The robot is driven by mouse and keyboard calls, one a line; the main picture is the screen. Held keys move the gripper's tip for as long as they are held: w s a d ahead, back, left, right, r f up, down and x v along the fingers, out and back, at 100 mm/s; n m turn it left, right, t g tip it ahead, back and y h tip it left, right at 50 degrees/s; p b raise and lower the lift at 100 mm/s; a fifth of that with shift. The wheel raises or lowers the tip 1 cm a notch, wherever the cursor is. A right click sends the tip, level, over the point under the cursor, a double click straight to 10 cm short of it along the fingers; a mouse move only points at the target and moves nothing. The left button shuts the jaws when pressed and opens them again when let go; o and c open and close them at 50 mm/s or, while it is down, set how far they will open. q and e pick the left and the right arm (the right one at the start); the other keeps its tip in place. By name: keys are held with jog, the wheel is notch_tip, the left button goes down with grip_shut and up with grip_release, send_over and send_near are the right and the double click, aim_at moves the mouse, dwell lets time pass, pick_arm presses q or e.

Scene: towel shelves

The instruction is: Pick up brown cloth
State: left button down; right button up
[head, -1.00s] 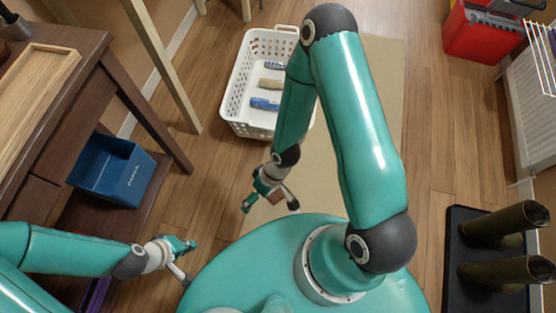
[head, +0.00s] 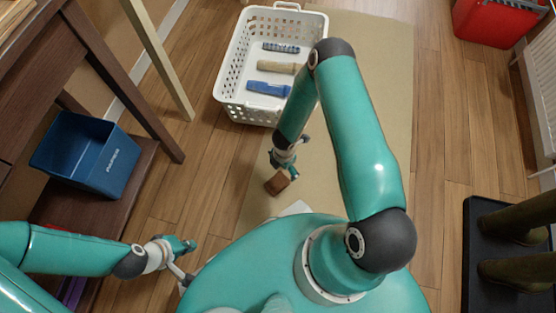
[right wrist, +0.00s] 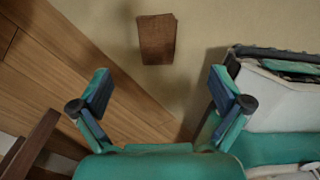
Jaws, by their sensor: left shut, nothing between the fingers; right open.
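The brown cloth (head: 277,184) is a small folded block lying on the beige mat in front of my base. In the right wrist view the brown cloth (right wrist: 157,38) lies beyond the fingertips, roughly centred between them, with a gap to both. My right gripper (head: 284,166) is open and empty close to the cloth; its two spread fingers (right wrist: 161,86) show in the right wrist view. My left gripper (head: 184,259) is shut and empty at the lower left, well away from the cloth.
A white basket (head: 237,60) at the back holds a blue cloth (head: 268,88), a beige cloth (head: 277,67) and a dark patterned cloth (head: 281,47). A blue bin (head: 88,152) stands on the low shelf at left. A black tray (head: 480,222) with boots is at right.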

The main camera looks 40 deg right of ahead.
notch_tip(320, 180, down, 9)
jog(key=b, duration=0.2)
jog(key=shift+r+b, duration=0.2)
jog(key=shift+b, duration=0.15)
jog(key=shift+w+f+b, duration=0.15)
jog(key=shift+f+b, duration=0.65)
jog(key=shift+f, duration=0.55)
jog(key=shift+w+f+b, duration=0.1)
jog(key=shift+f+b, duration=0.65)
jog(key=shift+f, duration=0.55)
jog(key=c, duration=0.8)
jog(key=shift+r, duration=0.2)
notch_tip(320, 180, up, 20)
jog(key=p, duration=0.7)
jog(key=shift+f+p, duration=0.1)
jog(key=shift+p, duration=0.3)
